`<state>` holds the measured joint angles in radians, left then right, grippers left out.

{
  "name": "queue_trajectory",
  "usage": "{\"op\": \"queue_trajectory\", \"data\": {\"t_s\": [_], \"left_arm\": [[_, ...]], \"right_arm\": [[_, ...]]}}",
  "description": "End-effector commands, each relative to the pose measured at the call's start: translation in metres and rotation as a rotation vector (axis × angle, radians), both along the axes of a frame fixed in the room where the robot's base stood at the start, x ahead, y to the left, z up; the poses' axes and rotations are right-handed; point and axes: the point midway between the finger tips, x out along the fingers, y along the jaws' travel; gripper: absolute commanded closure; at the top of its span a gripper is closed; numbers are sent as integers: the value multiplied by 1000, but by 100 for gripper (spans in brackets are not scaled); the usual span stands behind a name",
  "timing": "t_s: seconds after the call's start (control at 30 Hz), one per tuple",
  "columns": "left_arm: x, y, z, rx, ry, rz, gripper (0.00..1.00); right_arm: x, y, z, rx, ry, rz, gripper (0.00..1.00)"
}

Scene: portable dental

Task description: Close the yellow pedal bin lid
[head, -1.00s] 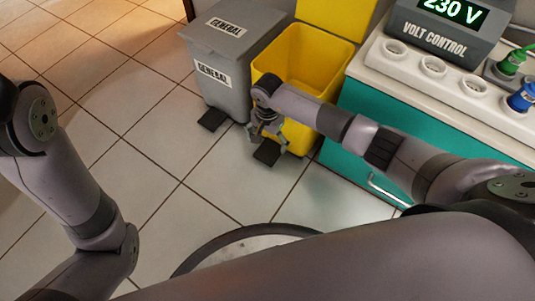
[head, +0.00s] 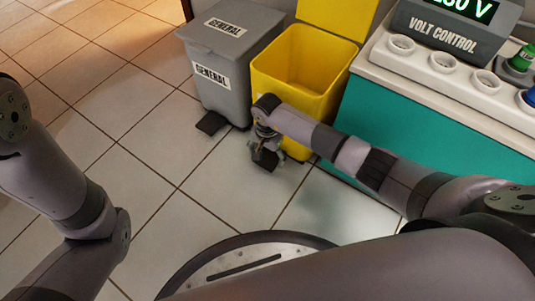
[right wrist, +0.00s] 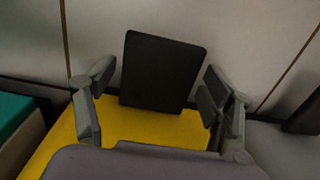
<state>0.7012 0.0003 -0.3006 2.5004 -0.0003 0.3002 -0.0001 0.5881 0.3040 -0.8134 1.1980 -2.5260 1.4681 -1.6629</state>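The yellow pedal bin (head: 294,72) stands on the floor with its lid (head: 338,14) raised at the back. Its dark pedal (head: 266,160) sticks out at the front near the floor; in the right wrist view the pedal (right wrist: 162,70) lies between the two fingers. My right gripper (head: 264,152) points down at the bin's front, right over the pedal. In the right wrist view its fingers (right wrist: 160,100) are spread apart, one on each side of the pedal. I cannot tell whether they touch it. My left gripper is out of view; only my left arm shows.
A closed grey general bin (head: 218,85) with its own pedal (head: 211,122) stands just left of the yellow bin. A teal cabinet (head: 420,120) with a white top and a volt control box (head: 450,35) stands to the right. The tiled floor at left is free.

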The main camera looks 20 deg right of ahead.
Motion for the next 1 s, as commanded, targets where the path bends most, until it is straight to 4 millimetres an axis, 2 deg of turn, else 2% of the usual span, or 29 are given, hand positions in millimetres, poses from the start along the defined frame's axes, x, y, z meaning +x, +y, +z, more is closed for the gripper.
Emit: {"op": "queue_trajectory", "data": {"t_s": [0.07,0.8,1.0], "left_arm": [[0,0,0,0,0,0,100],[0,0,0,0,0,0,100],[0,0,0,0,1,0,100]], "right_arm": [[0,0,0,0,0,0,33],[0,-1,0,-1,-1,0,82],[1,0,-1,-3,-2,3,84]]}}
